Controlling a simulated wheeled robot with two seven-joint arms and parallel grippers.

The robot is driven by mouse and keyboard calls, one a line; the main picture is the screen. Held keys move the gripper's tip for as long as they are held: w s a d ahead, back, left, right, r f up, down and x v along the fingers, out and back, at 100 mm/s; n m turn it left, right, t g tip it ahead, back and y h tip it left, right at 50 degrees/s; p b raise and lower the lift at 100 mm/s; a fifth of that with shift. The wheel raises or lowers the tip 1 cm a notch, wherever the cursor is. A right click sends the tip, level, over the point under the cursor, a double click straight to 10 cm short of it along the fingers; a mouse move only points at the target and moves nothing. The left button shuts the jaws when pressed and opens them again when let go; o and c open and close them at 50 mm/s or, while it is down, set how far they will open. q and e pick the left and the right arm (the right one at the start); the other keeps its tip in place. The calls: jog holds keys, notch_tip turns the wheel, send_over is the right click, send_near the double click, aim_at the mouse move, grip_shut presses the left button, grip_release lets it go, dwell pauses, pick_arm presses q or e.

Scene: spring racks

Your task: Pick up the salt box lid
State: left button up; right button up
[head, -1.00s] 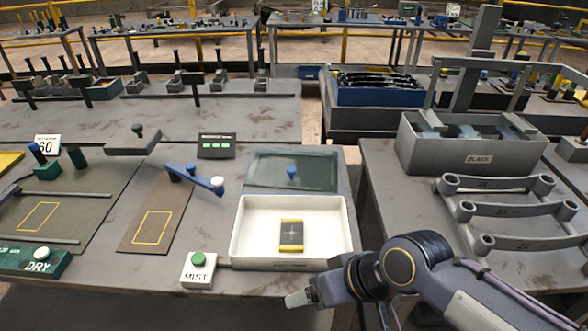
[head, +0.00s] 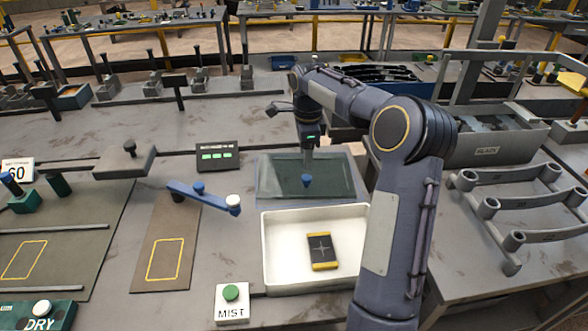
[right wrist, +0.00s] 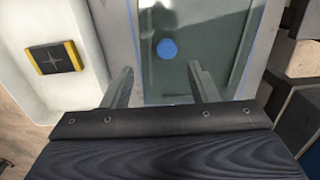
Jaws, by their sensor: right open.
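The salt box lid (head: 335,180) is a flat, greenish, see-through panel with a round blue knob (head: 307,181). It lies behind the white salt box (head: 266,255). It also shows in the right wrist view (right wrist: 215,30), with the knob (right wrist: 167,48) ahead of and between the finger lines. My right gripper (head: 308,165) points down over the lid, close to the knob. In the right wrist view its two fingers (right wrist: 161,68) are apart with nothing between them. I cannot tell the exact height gap to the knob. My left gripper is out of view.
A black block with yellow ends (head: 320,251) lies in the white box. A green MIST button (head: 231,292) stands in front left, a blue lever (head: 203,197) left, and a display with green lights (head: 217,156) behind. A curved grey rack (head: 520,205) is on the right table.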

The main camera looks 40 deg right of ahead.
aim_at(306, 177)
jog(key=shift+w+d+f+m, duration=0.35)
jog(key=shift+w+f+m, duration=0.05)
jog(key=shift+w+m, duration=0.1)
jog(key=shift+d+f, duration=0.1)
jog(key=shift+f, duration=0.25)
notch_tip(306, 177, down, 7)
jog(key=shift+s+d+f+p, duration=0.1)
jog(key=shift+p, duration=0.25)
grip_shut()
